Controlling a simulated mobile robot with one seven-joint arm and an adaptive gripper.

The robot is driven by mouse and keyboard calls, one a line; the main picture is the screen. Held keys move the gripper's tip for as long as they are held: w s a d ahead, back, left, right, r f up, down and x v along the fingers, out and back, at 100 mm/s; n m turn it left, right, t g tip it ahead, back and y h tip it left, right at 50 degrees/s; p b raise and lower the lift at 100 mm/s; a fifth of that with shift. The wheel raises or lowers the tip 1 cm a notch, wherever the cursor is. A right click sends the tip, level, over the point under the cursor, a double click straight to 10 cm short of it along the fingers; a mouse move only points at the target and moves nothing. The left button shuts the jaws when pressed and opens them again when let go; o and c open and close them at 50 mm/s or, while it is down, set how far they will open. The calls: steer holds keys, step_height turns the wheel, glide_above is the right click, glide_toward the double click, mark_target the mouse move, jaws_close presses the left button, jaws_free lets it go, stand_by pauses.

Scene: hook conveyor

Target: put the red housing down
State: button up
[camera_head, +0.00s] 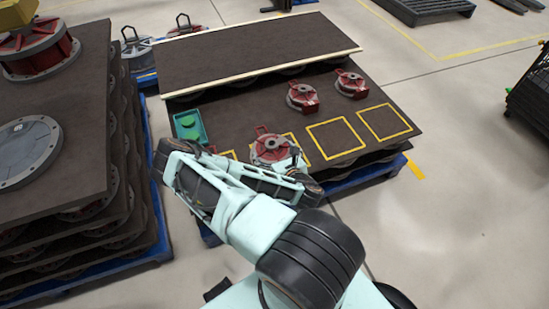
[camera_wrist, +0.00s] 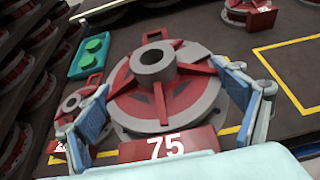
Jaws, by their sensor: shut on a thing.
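The red housing (camera_wrist: 160,95), a grey round flange with red ribs, a grey hub and a plate marked 75, fills the middle of the wrist view. My gripper (camera_wrist: 162,82) is shut on it, with a blue-grey finger on each side. In the head view the housing (camera_head: 270,148) is over the near part of the dark board (camera_head: 240,120), around the second yellow outline from the left. Yellow lines show beside and below it in the wrist view. Whether its underside touches the board I cannot tell. My wrist partly hides the area in the head view.
Two empty yellow squares (camera_head: 336,138) lie to the right. Two red housings (camera_head: 302,97) (camera_head: 351,84) stand farther back. A teal tray (camera_head: 190,126) with green pieces lies at left. A raised board (camera_head: 255,52) covers the back. A tall loaded stack (camera_head: 120,150) stands left.

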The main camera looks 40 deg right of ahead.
steer(key=w+d+f+b, duration=0.1)
steer(key=w+f, duration=0.1)
steer(key=w+d+f, duration=0.2)
steer(key=w+d+f+b, duration=0.1)
steer(key=w+f, duration=0.1)
steer(key=w, duration=0.1)
steer(key=shift+d+b, duration=0.25)
steer(key=shift+b, duration=0.05)
steer(key=shift+w+d+f, duration=0.35)
steer(key=shift+w+f, duration=0.2)
steer(key=shift+f, duration=0.2)
steer(key=shift+w+f+b, duration=0.1)
steer(key=shift+f+b, duration=0.6)
steer(key=shift+f, duration=0.85)
steer(key=shift+f, duration=0.2)
steer(key=o, duration=1.9)
steer(key=shift+f, duration=0.1)
steer(key=shift+o, duration=0.2)
